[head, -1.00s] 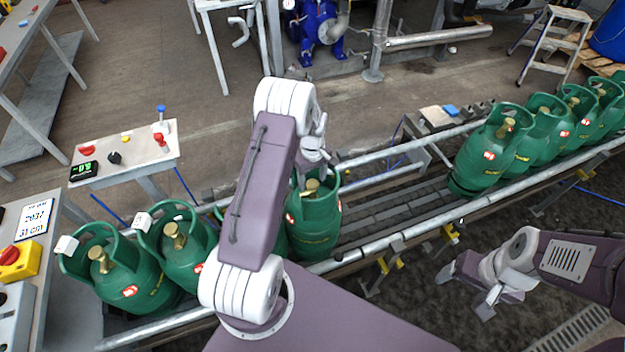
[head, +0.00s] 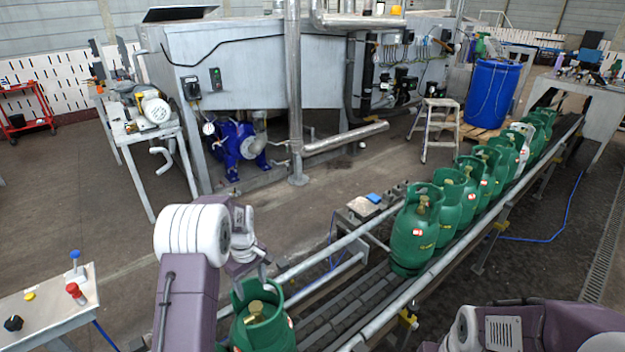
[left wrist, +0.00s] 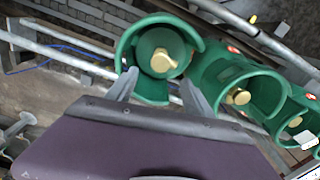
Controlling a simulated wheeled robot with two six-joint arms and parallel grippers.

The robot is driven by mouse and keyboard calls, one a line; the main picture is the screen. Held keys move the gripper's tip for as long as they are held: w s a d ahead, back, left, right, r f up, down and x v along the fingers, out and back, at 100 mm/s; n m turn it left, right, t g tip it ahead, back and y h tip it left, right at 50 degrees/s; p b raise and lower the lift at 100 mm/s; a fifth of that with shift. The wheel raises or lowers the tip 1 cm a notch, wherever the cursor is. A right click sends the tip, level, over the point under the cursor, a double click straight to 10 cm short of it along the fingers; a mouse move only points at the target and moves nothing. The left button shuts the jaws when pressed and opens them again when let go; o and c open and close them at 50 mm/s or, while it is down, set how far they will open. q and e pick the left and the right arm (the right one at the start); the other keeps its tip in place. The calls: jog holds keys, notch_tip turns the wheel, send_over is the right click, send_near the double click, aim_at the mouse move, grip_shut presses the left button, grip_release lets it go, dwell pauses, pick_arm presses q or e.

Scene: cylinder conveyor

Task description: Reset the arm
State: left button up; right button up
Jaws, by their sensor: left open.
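A green gas cylinder (head: 246,335) with a brass valve stands on the conveyor (head: 345,300), below my left gripper (head: 262,275). In the left wrist view, the left gripper's two fingers (left wrist: 158,92) are apart, with the collar of a green cylinder (left wrist: 124,62) between and beyond their tips. Nothing is clamped. Whether the fingers touch the collar I cannot tell. My right arm shows at the lower right of the head view. Its gripper is at the bottom edge, mostly cut off.
A row of several green cylinders (head: 415,235) stands farther along the conveyor, with a bare stretch before it. A control table (head: 50,305) with knobs is at lower left. A blue barrel (head: 492,95) and a step stool (head: 437,125) stand behind the conveyor.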

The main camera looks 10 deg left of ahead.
pick_arm(q)
jog(key=s+d+r+m+t, duration=0.1)
jog(key=s+d+r+m, duration=0.2)
jog(key=s+d+r, duration=0.45)
jog(key=s+d+f+m, duration=0.2)
jog(key=s+d+m, duration=0.1)
jog(key=s+m, duration=0.5)
jog(key=s, duration=0.3)
jog(key=shift+d+f+m, duration=0.15)
jog(key=shift+f+m, duration=0.05)
jog(key=shift+m, duration=0.1)
